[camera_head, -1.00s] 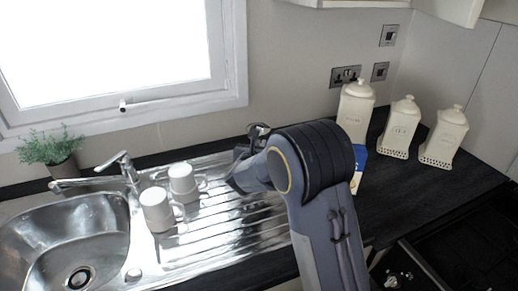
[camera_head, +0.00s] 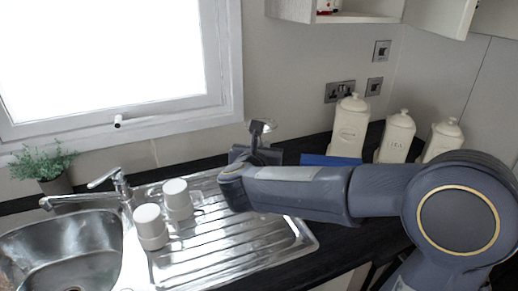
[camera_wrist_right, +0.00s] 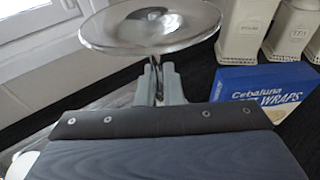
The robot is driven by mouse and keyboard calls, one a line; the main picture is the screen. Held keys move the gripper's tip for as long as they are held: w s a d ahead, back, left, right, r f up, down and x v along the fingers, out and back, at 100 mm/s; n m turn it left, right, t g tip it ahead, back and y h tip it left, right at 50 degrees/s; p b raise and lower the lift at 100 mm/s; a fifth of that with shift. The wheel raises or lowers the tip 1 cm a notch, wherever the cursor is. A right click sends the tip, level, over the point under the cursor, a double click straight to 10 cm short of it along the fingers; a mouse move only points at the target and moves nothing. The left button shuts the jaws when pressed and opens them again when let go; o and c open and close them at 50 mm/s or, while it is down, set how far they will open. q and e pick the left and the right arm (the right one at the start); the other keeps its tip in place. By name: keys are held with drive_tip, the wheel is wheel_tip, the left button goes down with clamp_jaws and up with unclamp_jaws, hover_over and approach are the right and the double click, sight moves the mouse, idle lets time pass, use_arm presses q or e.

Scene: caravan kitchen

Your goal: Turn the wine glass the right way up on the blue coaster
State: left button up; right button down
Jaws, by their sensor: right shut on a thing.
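My right gripper (camera_head: 257,152) is above the back edge of the counter, behind the draining board. In the wrist view, its fingers (camera_wrist_right: 158,86) are shut around the stem of the clear wine glass (camera_wrist_right: 150,26). A round glass disc, which looks like the foot, is on top, with the stem running down between the fingers. The bowl is hidden behind the gripper. In the head view, only a small shiny part of the glass (camera_head: 262,127) shows above the gripper. I cannot make out the blue coaster in either view. My left gripper is not in view.
A blue wraps box (camera_wrist_right: 262,90) and cream canisters (camera_head: 350,127) are right of the gripper. A tap (camera_head: 112,183) and a plant (camera_head: 46,166) are left. An upper cabinet door (camera_head: 440,14) hangs open.

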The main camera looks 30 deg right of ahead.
drive_tip(key=shift+s+a+r, duration=0.15)
drive_tip(key=shift+s+r, duration=0.1)
drive_tip(key=shift+s, duration=0.2)
drive_tip(key=shift+s+a+r, duration=0.15)
drive_tip(key=shift+s+r, duration=0.05)
drive_tip(key=shift+s, duration=0.2)
drive_tip(key=r+p, duration=0.1)
drive_tip(key=r, duration=0.2)
drive_tip(key=r+p, duration=0.2)
drive_tip(key=r, duration=0.1)
drive_tip(key=r+p, duration=0.2)
drive_tip(key=r, duration=0.1)
drive_tip(key=shift+s+r, duration=0.15)
drive_tip(key=shift+s, duration=0.2)
